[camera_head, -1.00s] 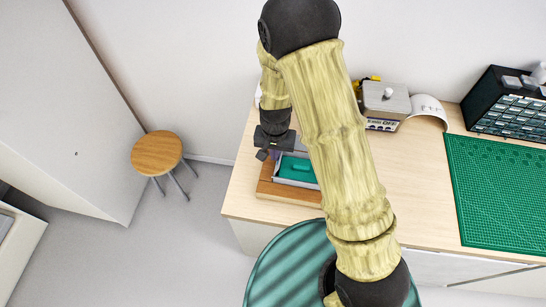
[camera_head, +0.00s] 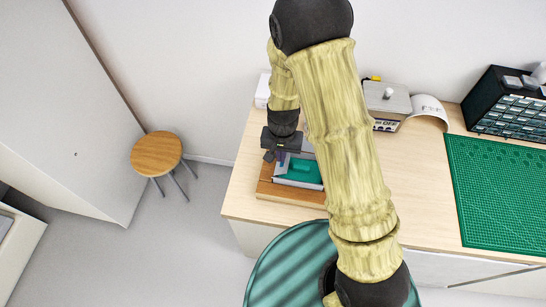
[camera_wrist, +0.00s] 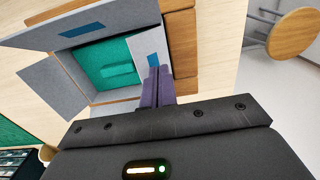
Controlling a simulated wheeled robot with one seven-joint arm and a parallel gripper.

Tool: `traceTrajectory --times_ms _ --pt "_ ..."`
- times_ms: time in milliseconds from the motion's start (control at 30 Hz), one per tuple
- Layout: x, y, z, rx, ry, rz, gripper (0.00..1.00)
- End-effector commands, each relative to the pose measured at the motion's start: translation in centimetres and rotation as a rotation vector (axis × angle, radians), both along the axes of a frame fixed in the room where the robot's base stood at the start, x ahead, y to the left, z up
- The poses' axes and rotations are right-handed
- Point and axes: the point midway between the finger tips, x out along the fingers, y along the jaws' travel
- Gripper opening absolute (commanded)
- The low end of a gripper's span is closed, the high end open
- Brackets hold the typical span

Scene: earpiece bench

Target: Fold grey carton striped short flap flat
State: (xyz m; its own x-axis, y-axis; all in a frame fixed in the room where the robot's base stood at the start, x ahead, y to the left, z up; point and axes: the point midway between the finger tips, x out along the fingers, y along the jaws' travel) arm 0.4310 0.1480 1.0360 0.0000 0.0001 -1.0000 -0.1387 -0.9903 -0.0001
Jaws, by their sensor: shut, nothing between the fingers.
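The grey carton (camera_head: 301,184) sits on a wooden board at the left of the bench, with teal showing inside. In the wrist view, a short grey flap (camera_wrist: 143,48) with a blue patch leans inward over one end of the opening (camera_wrist: 88,64). My gripper (camera_wrist: 160,74) is shut and empty, its purple fingertips against or just over this flap; I cannot tell whether they touch. A long flap (camera_wrist: 50,32) with a blue patch and a plain grey flap (camera_wrist: 52,90) stand folded outward. My gripper (camera_head: 279,156) is at the carton's left end in the head view.
The wooden board (camera_head: 275,191) lies under the carton. A grey device (camera_head: 388,98) and a curled white sheet (camera_head: 430,110) stand behind my arm. A green mat (camera_head: 500,190) and a drawer cabinet (camera_head: 508,105) are at the right. A stool (camera_head: 157,154) stands left of the bench.

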Motion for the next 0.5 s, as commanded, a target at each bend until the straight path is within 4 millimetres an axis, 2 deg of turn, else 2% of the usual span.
traceTrajectory --times_ms 500 --pt "-0.1 -0.3 -1.4 0.0 0.001 0.0 0.0"
